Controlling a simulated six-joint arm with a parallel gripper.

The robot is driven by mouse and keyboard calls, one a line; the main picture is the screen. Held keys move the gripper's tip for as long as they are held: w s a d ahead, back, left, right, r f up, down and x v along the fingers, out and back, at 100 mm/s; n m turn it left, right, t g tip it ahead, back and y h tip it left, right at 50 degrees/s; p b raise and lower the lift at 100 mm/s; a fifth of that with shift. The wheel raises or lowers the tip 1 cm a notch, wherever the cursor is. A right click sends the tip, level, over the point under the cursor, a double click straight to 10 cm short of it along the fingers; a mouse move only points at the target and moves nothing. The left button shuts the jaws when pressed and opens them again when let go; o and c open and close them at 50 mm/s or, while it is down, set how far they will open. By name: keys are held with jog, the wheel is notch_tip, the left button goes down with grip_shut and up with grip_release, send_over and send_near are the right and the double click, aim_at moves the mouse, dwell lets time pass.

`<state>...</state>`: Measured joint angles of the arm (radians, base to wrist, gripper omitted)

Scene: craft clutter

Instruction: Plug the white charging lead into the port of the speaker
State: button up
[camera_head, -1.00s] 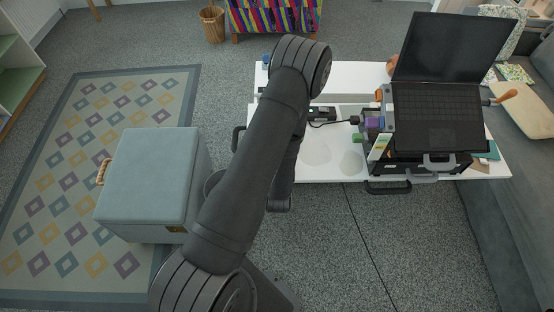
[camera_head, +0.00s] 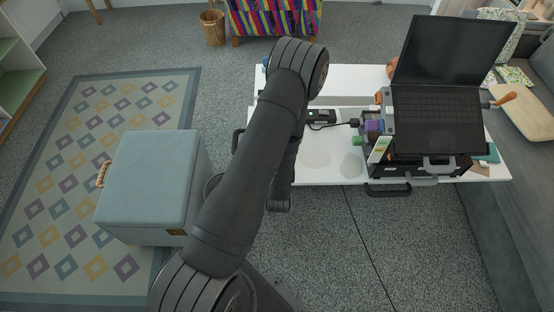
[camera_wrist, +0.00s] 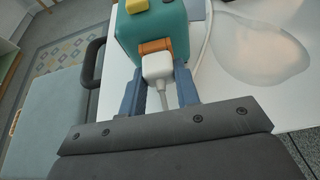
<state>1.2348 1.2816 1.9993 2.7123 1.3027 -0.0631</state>
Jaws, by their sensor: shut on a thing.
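In the wrist view, the teal speaker (camera_wrist: 150,30) stands on the white table, with a yellow button on top and an orange port surround (camera_wrist: 154,46) facing me. My gripper (camera_wrist: 160,82) has its blue fingers either side of the white plug of the charging lead (camera_wrist: 157,67) and is shut on it. The plug is lined up with the orange surround and appears to meet it; I cannot tell how deep it sits. The white cable hangs back from the plug between the fingers. In the head view, my arm hides the gripper, plug and speaker.
A small black box (camera_head: 320,117) with a cable lies right of my arm. A laptop-like black device (camera_head: 440,115) stands further right. A grey-blue chest (camera_head: 150,180) stands on the floor at left.

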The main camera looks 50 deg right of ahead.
jog(key=o, duration=1.2)
jog(key=shift+c, duration=0.2)
jog(key=v, duration=1.7)
jog(key=shift+s, duration=0.2)
jog(key=shift+w+a+f, duration=0.1)
jog(key=x, duration=1.7)
jog(key=shift+w, duration=0.1)
